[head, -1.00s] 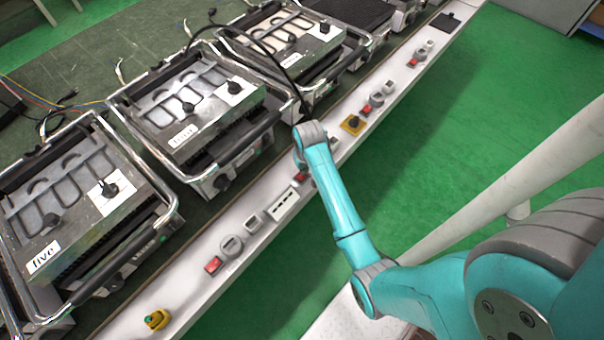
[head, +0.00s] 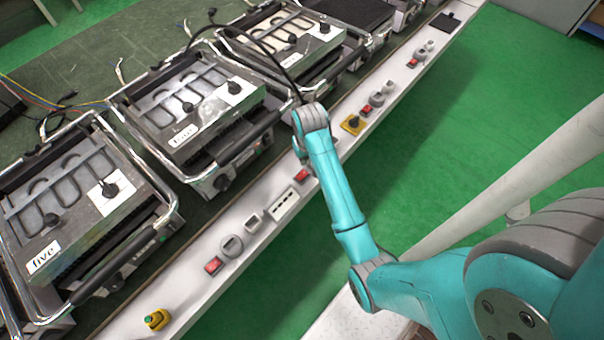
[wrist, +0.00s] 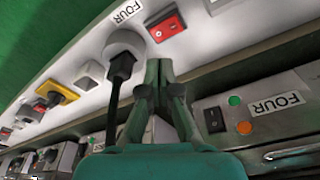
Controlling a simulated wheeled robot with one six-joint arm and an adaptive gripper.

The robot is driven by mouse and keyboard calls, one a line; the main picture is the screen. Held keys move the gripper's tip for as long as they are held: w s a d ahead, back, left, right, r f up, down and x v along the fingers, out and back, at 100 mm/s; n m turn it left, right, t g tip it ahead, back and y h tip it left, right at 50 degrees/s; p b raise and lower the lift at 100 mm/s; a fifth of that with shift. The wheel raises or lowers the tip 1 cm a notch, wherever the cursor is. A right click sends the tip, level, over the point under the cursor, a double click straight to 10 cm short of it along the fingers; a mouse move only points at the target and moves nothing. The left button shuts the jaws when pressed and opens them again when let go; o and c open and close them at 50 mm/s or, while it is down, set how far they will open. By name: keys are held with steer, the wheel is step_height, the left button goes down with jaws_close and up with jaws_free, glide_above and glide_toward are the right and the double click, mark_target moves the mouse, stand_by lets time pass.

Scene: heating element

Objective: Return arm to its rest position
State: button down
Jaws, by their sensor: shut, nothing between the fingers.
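In the wrist view my gripper (wrist: 158,68) is shut and empty, with its fingertips together in front of the white socket strip (wrist: 75,52). Beside them, to the left, a black plug (wrist: 122,66) sits in a round grey socket with its cord hanging down. In the head view my turquoise arm (head: 330,180) reaches over the strip (head: 190,285); the gripper itself is hidden behind the arm's end. The heating element units stand in a row, one marked five (head: 70,225) and one marked four (head: 190,105).
A red rocker switch (wrist: 166,27) lies just above the fingertips, near a label reading FOUR. A unit's front panel with a black switch (wrist: 214,120) is at right. Green floor (head: 440,160) to the right is open.

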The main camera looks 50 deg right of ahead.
steer(key=shift+r, duration=0.3)
stand_by(0.4)
steer(key=s+a+f+t, duration=0.1)
steer(key=s+a+f, duration=0.1)
steer(key=s+a+f+n+t, duration=0.1)
steer(key=s+a+f, duration=0.1)
steer(key=a, duration=0.1)
steer(key=s+a+f+t, duration=0.1)
steer(key=s+a+f, duration=0.1)
steer(key=a, duration=0.1)
steer(key=shift+s+f+h, duration=0.2)
steer(key=shift+s+h, duration=0.05)
steer(key=shift+h, duration=0.15)
steer(key=s+a+r+n+t, duration=0.2)
steer(key=s+a+r+t, duration=0.15)
steer(key=s+a, duration=0.4)
steer(key=s+a+r+n+t, duration=0.1)
steer(key=s+a+r+t, duration=0.3)
steer(key=s, duration=0.6)
steer(key=s+a+r+t, duration=0.1)
steer(key=s+r, duration=0.3)
steer(key=r, duration=0.3)
steer(key=s+a+r+n+t+y, duration=0.1)
steer(key=s+r, duration=0.3)
steer(key=r, duration=0.4)
steer(key=shift+r+n+t+y, duration=0.3)
steer(key=shift+t, duration=0.05)
steer(key=shift+s, duration=0.1)
